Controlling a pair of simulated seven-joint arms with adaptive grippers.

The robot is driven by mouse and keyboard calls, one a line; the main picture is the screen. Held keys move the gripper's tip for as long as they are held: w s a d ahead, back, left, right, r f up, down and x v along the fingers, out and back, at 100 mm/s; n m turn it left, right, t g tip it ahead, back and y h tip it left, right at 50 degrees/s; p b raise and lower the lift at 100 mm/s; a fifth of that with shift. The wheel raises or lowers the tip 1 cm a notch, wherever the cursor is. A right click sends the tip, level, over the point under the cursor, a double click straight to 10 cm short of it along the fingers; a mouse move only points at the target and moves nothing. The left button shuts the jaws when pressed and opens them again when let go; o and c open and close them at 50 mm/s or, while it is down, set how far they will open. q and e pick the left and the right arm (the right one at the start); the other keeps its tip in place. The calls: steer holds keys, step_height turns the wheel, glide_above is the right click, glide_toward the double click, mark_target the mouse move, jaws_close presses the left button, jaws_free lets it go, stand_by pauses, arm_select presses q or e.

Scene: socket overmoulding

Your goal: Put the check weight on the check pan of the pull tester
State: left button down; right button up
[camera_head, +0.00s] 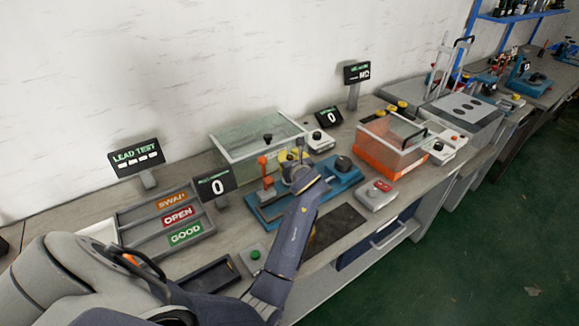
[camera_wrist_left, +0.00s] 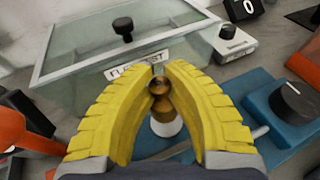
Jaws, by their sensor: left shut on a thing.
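My left gripper (camera_head: 289,160) reaches in over the blue pull tester (camera_head: 347,179). In the left wrist view its yellow fingers (camera_wrist_left: 160,72) are shut on the brass check weight (camera_wrist_left: 159,94), which looks upright between them. A white round piece (camera_wrist_left: 167,127) shows just below the weight; it may be the check pan, and I cannot tell whether the weight touches it. The tester's blue base also shows in the left wrist view (camera_wrist_left: 262,103), with a black knob (camera_wrist_left: 292,100) at its right. In the head view the weight is hidden by the gripper. My right gripper is not in view.
A clear-lidded box (camera_head: 240,138) stands right behind the tester. An orange lever (camera_head: 264,168) rises left of the gripper. A display reading 0 (camera_head: 217,186) and a rack with SWAP, OPEN and GOOD labels (camera_head: 160,213) are further left. A grey red-button box (camera_head: 376,195) sits right.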

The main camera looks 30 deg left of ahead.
arm_select(q)
steer(key=shift+f, duration=2.05)
steer(key=shift+f, duration=0.15)
steer(key=c, duration=1.5)
jaws_free()
steer(key=shift+v, duration=3.75)
